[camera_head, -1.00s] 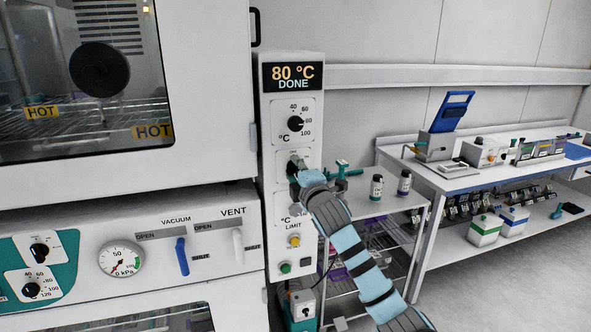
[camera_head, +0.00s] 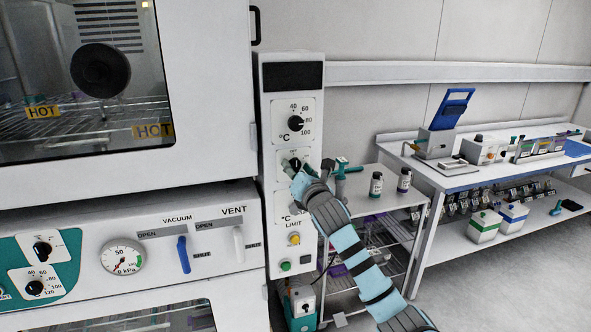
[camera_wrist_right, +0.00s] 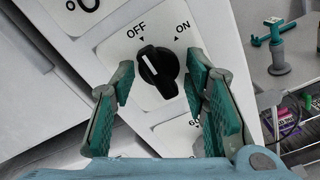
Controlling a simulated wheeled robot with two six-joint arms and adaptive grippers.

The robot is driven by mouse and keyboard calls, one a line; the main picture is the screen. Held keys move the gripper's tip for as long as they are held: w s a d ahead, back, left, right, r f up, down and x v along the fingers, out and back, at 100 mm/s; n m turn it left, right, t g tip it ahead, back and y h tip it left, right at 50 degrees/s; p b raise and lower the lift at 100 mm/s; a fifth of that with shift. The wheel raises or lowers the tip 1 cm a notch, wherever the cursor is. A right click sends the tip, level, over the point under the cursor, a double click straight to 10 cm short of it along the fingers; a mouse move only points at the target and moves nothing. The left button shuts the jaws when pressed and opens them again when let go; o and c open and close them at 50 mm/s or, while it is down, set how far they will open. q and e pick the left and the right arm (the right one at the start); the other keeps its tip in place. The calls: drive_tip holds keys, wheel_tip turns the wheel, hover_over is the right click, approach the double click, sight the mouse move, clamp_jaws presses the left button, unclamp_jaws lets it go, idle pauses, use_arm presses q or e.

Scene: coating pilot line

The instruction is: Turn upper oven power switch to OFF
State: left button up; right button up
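The upper oven power switch (camera_wrist_right: 158,72) is a black rotary knob on a white plate marked OFF and ON. In the right wrist view its white pointer line aims at the OFF mark. My right gripper (camera_wrist_right: 160,84) is open, with teal-padded fingers on either side of the knob and gaps between them and it. In the head view my right gripper (camera_head: 299,174) is in front of the control column (camera_head: 265,215) and partly hides the switch. The column's display (camera_head: 292,76) is dark. My left gripper is not in view.
The upper oven door (camera_head: 210,90) with HOT labels is left of the column. Below it are a vacuum gauge (camera_head: 122,257), a blue lever (camera_head: 183,254) and a white vent lever (camera_head: 239,246). A cart (camera_head: 398,203) with bottles and a bench (camera_head: 452,184) stand right.

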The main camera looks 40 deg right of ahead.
drive_tip(key=shift+o, duration=0.7)
drive_tip(key=v, duration=0.6)
